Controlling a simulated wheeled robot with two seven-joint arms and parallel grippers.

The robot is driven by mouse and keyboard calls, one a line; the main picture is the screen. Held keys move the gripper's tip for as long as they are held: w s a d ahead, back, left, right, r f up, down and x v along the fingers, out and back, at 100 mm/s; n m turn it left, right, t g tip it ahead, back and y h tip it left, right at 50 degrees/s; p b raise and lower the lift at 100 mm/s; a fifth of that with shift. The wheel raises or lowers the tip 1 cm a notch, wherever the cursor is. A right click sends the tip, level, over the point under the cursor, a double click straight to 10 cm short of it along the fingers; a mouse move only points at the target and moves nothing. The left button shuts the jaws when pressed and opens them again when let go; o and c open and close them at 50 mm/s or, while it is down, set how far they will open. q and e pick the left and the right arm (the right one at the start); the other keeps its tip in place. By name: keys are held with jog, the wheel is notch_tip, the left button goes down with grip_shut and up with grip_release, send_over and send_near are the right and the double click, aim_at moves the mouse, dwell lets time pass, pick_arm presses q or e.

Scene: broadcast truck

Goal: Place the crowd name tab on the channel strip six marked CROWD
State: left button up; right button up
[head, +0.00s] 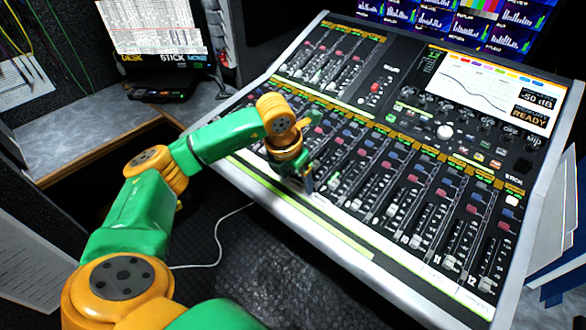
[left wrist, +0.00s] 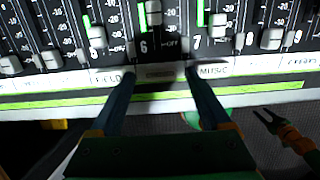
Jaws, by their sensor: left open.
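My left gripper (head: 307,185) reaches down to the front edge of the mixing console in the head view. In the left wrist view the left gripper (left wrist: 157,76) is open, its two dark fingers on either side of the label spot below channel strip six (left wrist: 151,40). Between the fingertips lies a shadowed, brownish tab-like patch (left wrist: 160,72). Its lettering is too dark to read, so I cannot tell if it is the crowd name tab. The fingers appear apart from it. My right gripper (left wrist: 266,115) shows small at the lower right of the left wrist view, fingers apart and empty.
Labels FIELD (left wrist: 108,78) and MUSIC (left wrist: 214,71) flank strip six. Fader caps stand close above the label row. A green strip (left wrist: 50,102) runs along the console's front edge. A desk (head: 85,140) with a monitor stands at the left; papers (head: 560,215) hang at the right.

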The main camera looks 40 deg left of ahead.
pick_arm(q)
jog(key=v, duration=1.1)
jog(key=shift+r, duration=0.2)
jog(key=shift+s, duration=0.1)
